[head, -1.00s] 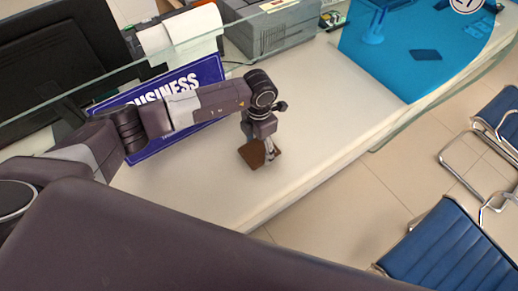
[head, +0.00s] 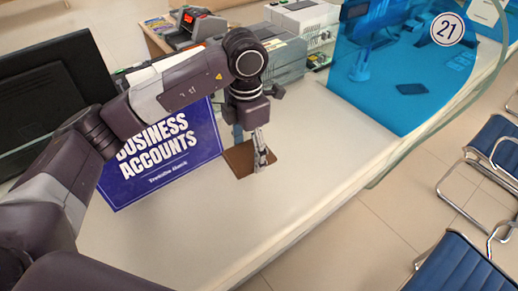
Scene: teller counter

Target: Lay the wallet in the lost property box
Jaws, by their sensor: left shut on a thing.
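The brown wallet (head: 237,160) is at my left gripper (head: 261,164), over the pale counter and just right of the blue sign. The gripper points down and is shut on the wallet's right part. The wallet looks nearly flat and close to the counter top; I cannot tell whether it touches it. My right gripper is not in view. I cannot make out a lost property box in this view.
A blue "Business Accounts" sign (head: 165,152) stands on the counter (head: 330,130) left of the wallet. A dark monitor (head: 50,95) is at the left. Grey machines (head: 300,25) stand behind. A blue panel marked 21 (head: 385,60) is at the right. Blue chairs (head: 455,265) are beyond the counter edge.

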